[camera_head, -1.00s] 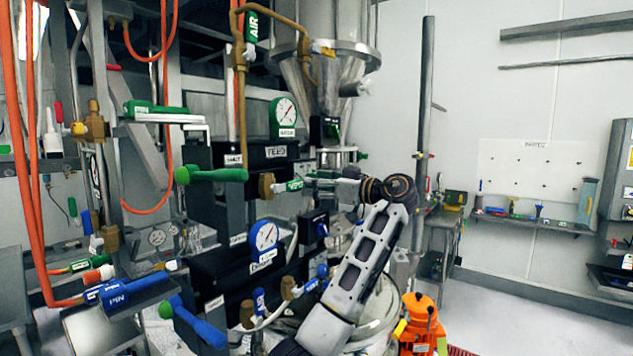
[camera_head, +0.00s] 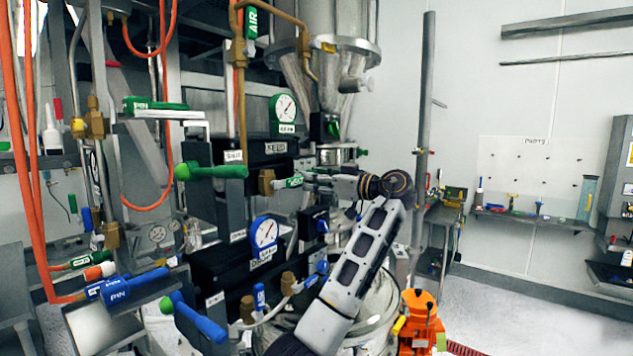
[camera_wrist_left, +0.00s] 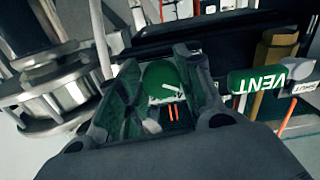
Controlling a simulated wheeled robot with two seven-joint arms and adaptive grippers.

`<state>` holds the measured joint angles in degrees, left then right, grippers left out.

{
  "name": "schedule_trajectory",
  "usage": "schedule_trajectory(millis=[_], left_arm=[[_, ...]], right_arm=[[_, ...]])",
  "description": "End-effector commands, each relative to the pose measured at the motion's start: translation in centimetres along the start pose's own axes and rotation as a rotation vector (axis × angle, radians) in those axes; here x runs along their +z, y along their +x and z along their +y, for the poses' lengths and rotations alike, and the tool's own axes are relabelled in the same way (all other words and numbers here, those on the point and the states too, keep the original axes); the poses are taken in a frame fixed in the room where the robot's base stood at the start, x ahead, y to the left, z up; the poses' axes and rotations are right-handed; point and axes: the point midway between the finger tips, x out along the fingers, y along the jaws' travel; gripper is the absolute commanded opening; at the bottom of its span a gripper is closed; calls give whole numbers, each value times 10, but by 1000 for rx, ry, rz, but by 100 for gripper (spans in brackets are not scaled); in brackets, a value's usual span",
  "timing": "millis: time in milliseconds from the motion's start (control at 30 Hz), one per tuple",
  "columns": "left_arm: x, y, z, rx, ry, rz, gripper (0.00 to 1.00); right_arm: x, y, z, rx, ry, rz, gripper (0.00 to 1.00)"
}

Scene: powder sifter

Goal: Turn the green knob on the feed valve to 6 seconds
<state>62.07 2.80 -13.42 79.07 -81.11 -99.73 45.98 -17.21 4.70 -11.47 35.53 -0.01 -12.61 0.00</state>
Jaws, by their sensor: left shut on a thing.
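The green knob (camera_wrist_left: 168,84) of the feed valve shows in the left wrist view as a round green piece with white marks. My left gripper (camera_wrist_left: 155,92) is shut on it, with a finger on each side. In the head view my left gripper (camera_head: 322,180) is at the right end of the black feed valve block (camera_head: 262,158) and hides the knob. The knob's scale is too small to read, so I cannot tell its setting. My right gripper is not in view.
A green VENT tag (camera_wrist_left: 262,82) lies close beside the gripper. A green lever (camera_head: 212,171) sticks out left of the feed valve. A round gauge (camera_head: 284,108) is above it. An orange container (camera_head: 420,325) stands at lower right.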

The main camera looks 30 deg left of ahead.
Motion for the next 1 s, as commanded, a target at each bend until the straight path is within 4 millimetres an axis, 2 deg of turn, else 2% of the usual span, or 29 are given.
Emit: schedule_trajectory(millis=[467, 1000], left_arm=[[1, 0, -1, 1, 165, -1, 12], [-1, 0, -2, 1, 552, 1, 12]], right_arm=[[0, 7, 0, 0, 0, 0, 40], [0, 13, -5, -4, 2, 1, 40]])
